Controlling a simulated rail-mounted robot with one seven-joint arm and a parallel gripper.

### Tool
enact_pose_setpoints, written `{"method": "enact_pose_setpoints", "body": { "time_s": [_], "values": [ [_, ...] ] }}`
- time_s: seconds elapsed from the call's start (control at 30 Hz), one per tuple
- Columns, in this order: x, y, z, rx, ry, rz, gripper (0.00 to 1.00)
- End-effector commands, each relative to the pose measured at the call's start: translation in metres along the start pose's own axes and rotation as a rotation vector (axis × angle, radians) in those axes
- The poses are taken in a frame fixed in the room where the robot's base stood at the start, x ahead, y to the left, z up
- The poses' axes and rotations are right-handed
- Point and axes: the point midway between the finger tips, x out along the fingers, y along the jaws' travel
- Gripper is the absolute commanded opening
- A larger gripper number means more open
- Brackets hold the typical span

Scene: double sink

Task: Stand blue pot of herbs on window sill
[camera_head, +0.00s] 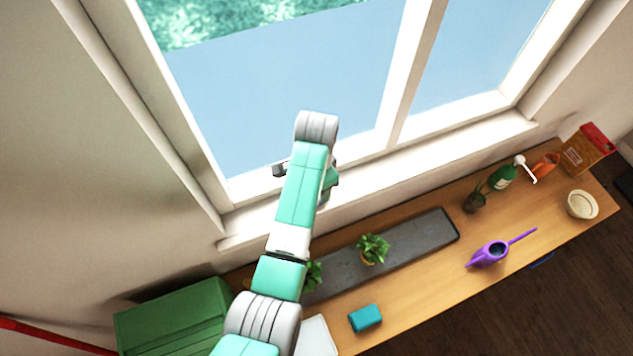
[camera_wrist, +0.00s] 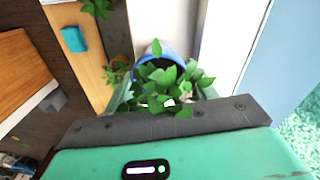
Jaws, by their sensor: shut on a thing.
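In the wrist view the blue pot (camera_wrist: 160,50) of leafy green herbs (camera_wrist: 165,85) sits between the fingers of my gripper (camera_wrist: 165,78), which is shut on it. The leaves hide much of the pot and fingers. In the head view my arm hides the pot. My gripper (camera_head: 308,180) shows only in part beside the arm, in front of the window near the sill. The pale window sill (camera_head: 400,165) runs below the window frame; the visible stretch to the right of my arm is bare. I cannot tell whether the pot touches the sill.
A green bottle (camera_head: 502,178) stands toward the right end.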

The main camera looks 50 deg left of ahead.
Motion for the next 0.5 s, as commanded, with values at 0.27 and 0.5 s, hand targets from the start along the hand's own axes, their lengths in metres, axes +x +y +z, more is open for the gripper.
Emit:
{"method": "enact_pose_setpoints", "body": {
  "time_s": [0.27, 0.5],
  "values": [
    [0.0031, 0.0001, 0.0000, 0.000, 0.000, 0.000, 0.74],
    [0.0030, 0.0002, 0.0000, 0.000, 0.000, 0.000, 0.78]
  ]
}}
